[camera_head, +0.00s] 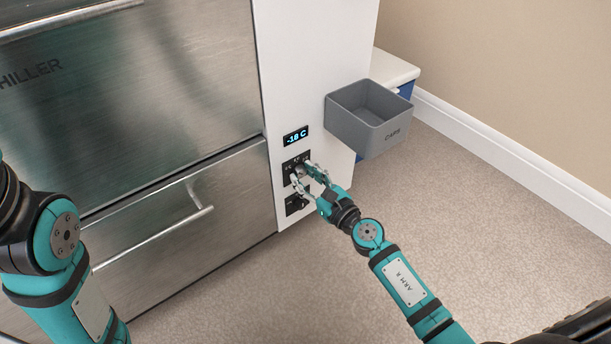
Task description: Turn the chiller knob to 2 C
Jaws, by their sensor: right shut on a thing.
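The steel unit (165,85) fills the left, its upper front lettered "HILLER", cut off by the picture's edge. A white panel (290,80) beside it carries a small display (295,136) that appears to read -18 C. Below the display is a dark control plate with a knob, mostly hidden by my right gripper. My right gripper (301,177) is at this plate, shut on the knob, with its fingers on either side. The knob's pointer and the marks around it are too small or covered to read. My left arm shows at the left; its gripper is out of view.
A second dark control (296,204) sits just below the gripped one. A grey open box marked "CAPS" (369,115) juts out to the right of the panel. Steel bar handles (160,235) stick out from the drawer fronts. The floor at right is clear.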

